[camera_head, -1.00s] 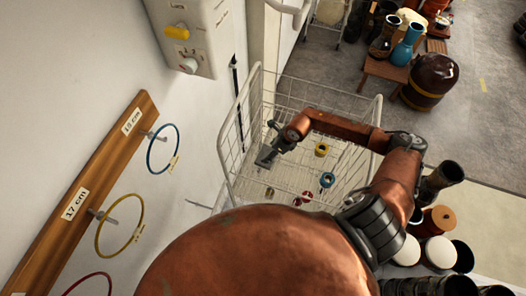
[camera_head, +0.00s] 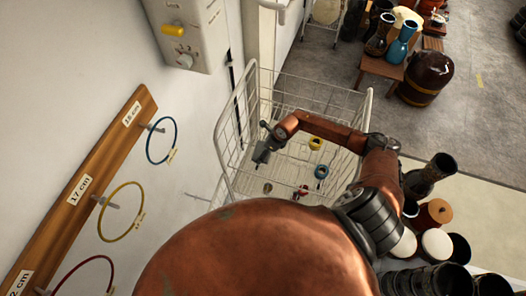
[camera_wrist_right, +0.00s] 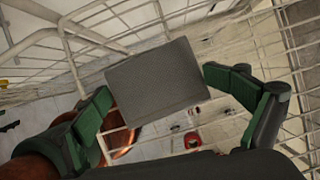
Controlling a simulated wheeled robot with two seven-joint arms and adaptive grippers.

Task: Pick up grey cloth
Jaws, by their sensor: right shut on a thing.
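The grey cloth (camera_wrist_right: 158,82) shows in the right wrist view as a flat, stiff-looking grey square between the two green-padded fingers. My right gripper (camera_wrist_right: 158,92) is shut on it, with one finger at its left side and the other at its right. In the head view my right gripper (camera_head: 262,153) is over the left part of the white wire basket (camera_head: 335,90). The cloth is small and dark there and hard to tell from the fingers. My left gripper is not in view.
A yellow roll (camera_head: 316,143) and a blue roll (camera_head: 321,172) are in the basket. Its wire walls surround my gripper. A wooden rack with coloured rings (camera_head: 121,212) hangs on the left wall. Drums (camera_head: 436,246) stand at the right.

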